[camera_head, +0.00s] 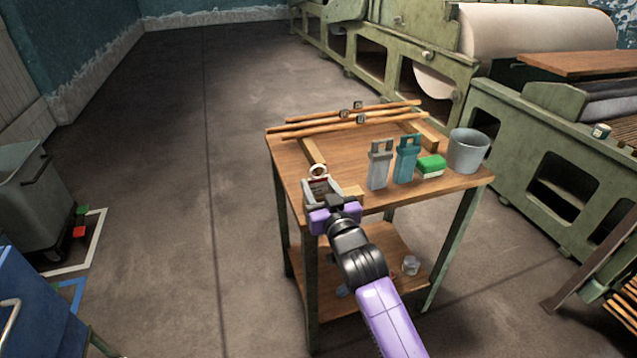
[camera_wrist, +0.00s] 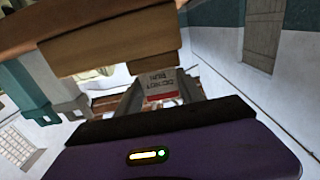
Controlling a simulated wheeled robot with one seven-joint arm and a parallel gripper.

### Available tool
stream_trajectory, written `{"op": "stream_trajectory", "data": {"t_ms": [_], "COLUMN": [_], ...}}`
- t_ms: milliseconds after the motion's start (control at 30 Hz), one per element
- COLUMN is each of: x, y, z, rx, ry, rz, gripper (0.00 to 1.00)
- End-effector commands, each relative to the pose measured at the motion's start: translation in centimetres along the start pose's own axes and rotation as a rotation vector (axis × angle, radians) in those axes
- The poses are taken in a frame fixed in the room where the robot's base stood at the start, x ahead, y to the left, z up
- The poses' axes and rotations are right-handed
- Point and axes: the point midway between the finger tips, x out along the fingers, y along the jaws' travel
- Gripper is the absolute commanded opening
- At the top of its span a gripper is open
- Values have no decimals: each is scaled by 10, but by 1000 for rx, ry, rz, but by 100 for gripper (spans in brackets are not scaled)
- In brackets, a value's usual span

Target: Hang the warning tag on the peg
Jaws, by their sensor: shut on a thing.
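The warning tag (camera_wrist: 162,84) is between the fingers of my gripper (camera_head: 321,190). In the wrist view its pale face has a red band and lettering that reads upside down. My gripper is shut on it at the near left corner of the wooden table (camera_head: 337,148). In the head view a pale ring (camera_head: 317,170) stands above the fingers, and the tag's lower part is largely hidden by them. I cannot clearly make out the peg in either view.
Long wooden rods (camera_head: 335,125) lie along the back. Green machinery stands behind; the floor at left is open.

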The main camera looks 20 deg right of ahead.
Motion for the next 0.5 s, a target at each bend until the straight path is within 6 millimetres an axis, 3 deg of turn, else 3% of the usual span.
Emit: {"op": "stream_trajectory", "data": {"t_ms": [500], "x": [0], "y": [0], "z": [-8], "rx": [0], "ry": [0], "rz": [0], "gripper": [9]}}
